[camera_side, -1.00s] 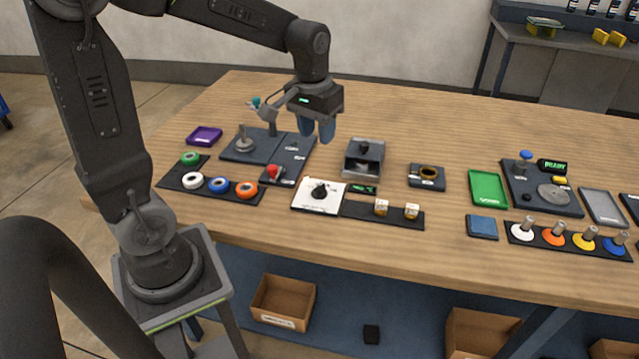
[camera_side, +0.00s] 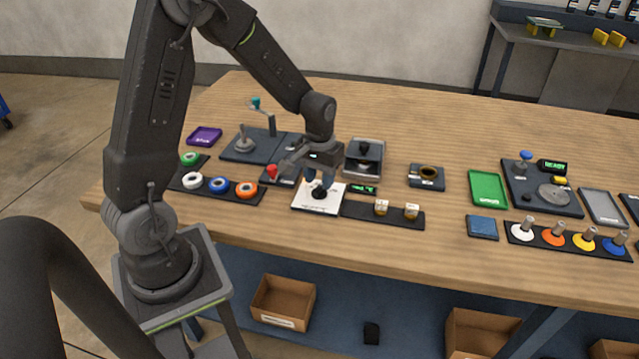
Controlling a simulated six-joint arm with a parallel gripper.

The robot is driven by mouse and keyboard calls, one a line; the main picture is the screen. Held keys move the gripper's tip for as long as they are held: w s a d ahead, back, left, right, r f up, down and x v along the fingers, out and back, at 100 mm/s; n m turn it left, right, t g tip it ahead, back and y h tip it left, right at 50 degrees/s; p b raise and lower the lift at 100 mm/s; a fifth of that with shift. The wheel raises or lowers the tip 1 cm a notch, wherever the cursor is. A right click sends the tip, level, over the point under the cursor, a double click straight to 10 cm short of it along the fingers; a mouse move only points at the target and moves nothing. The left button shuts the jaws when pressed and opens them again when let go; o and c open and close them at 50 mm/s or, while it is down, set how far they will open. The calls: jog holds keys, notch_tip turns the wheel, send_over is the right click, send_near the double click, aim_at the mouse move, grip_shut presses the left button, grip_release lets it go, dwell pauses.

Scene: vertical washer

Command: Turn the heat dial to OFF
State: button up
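The heat dial (camera_side: 319,192) is a black knob on a white square plate (camera_side: 316,207) near the front middle of the wooden table. The knob's pointer and the plate's markings are too small and partly covered to read. A small display with green text (camera_side: 363,189) sits just right of the plate.
A red-knobbed lever (camera_side: 272,171) stands close left of my gripper. A grey box with a black knob (camera_side: 364,158) is just behind right. A dark tray with two small jars (camera_side: 396,212) lies to the right. Colored rings (camera_side: 219,186) lie on the left.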

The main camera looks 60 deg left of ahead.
jog(key=shift+f, duration=1.1)
grip_shut()
